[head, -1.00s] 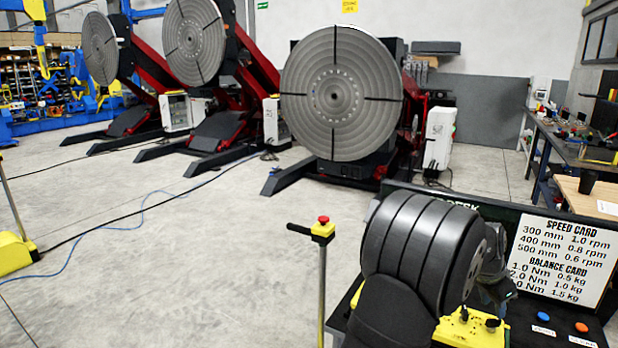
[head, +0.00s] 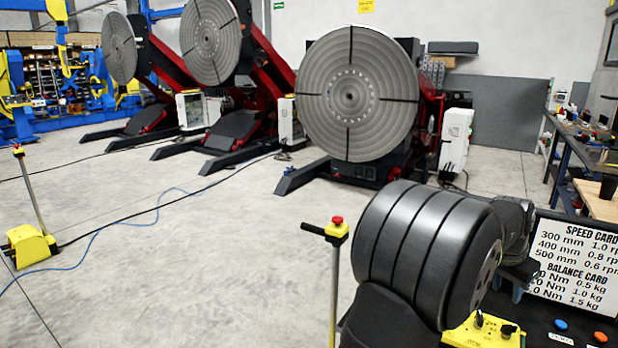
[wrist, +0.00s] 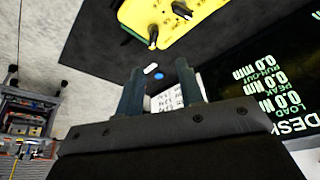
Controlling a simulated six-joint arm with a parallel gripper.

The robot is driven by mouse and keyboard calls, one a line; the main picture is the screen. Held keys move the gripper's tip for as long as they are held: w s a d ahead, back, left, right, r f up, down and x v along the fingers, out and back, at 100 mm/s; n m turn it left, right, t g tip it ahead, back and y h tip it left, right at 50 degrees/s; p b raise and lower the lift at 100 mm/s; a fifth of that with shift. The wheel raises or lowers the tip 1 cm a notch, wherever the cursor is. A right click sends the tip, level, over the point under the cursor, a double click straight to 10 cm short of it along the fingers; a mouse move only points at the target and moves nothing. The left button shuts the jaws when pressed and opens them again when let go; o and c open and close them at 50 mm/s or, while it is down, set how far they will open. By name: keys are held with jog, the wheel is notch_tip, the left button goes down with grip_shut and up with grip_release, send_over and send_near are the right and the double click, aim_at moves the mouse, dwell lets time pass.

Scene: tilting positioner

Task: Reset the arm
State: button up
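My gripper (wrist: 160,80) shows in the wrist view with its two dark fingers apart and nothing held between them. My dark, grooved arm (head: 425,250) fills the lower right of the head view, raised beside the desk, and hides part of it. The gripper is mostly hidden behind the arm there. A yellow control box (head: 484,330) with black knobs sits below the arm. The box also shows at the top of the wrist view (wrist: 165,22), beyond the fingertips and apart from them.
A card board (head: 582,262) stands right of my arm, with a blue button (head: 560,325) and an orange button (head: 600,337) before it. A red-topped post (head: 336,228) stands to the left. Large tilting positioners (head: 357,95) stand behind. The floor (head: 230,240) is mostly open.

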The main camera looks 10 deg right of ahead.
jog(key=shift+s+d+f+n+t, duration=0.15)
jog(key=shift+d+f+n, duration=0.1)
jog(key=shift+f+n, duration=0.25)
jog(key=shift+w+d+f+n+t, duration=0.15)
jog(key=shift+d+f+n, duration=0.1)
jog(key=shift+f+n, duration=0.25)
jog(key=shift+s+f, duration=0.1)
notch_tip(320, 180, up, 6)
jog(key=a+m+g, duration=0.2)
jog(key=a+m, duration=0.1)
jog(key=m, duration=0.2)
jog(key=d+x, duration=0.1)
jog(key=x, duration=0.7)
jog(key=shift+w+h, duration=0.3)
jog(key=shift+h, duration=0.1)
